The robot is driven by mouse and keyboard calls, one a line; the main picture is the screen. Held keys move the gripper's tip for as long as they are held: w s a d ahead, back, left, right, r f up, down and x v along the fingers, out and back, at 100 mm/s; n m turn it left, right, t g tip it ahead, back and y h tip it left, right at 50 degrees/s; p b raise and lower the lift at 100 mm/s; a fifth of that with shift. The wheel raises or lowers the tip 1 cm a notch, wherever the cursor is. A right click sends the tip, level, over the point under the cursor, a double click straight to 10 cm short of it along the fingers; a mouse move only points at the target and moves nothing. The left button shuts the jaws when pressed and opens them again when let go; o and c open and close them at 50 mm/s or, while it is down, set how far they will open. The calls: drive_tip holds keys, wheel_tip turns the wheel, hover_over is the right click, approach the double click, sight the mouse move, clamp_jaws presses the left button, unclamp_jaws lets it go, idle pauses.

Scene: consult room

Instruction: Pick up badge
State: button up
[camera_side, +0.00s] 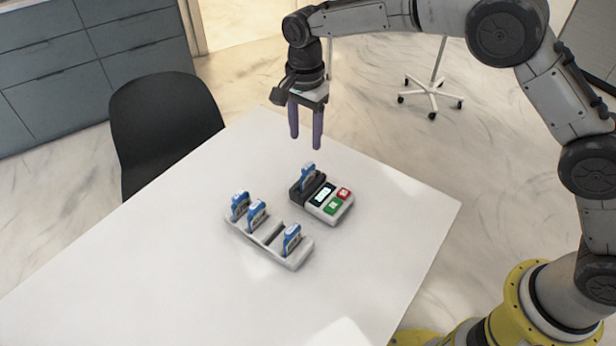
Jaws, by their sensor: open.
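A blue and white badge (308,174) stands upright in the dark slot of a small device (333,211) with a lit screen, a green button and a red button. Three similar blue and white badges stand in a white rack: one at the left end (239,205), one beside it (257,214) and one toward the right end (291,239). My gripper (305,142) hangs above the far side of the table, above the badge in the device and apart from it. Its two purple fingers point down, open and empty.
The white rack (264,245) has an empty slot between its second and third badges. The white table (165,262) is otherwise clear. A black chair (165,120) stands at its far left edge, and a wheeled stand (431,94) is on the floor behind.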

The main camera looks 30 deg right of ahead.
sight(308, 166)
drive_tip(key=f, duration=1.2)
drive_tip(key=shift+s+d+f, duration=0.1)
drive_tip(key=shift+s+d, duration=0.05)
drive_tip(key=shift+d, duration=0.1)
clamp_jaws()
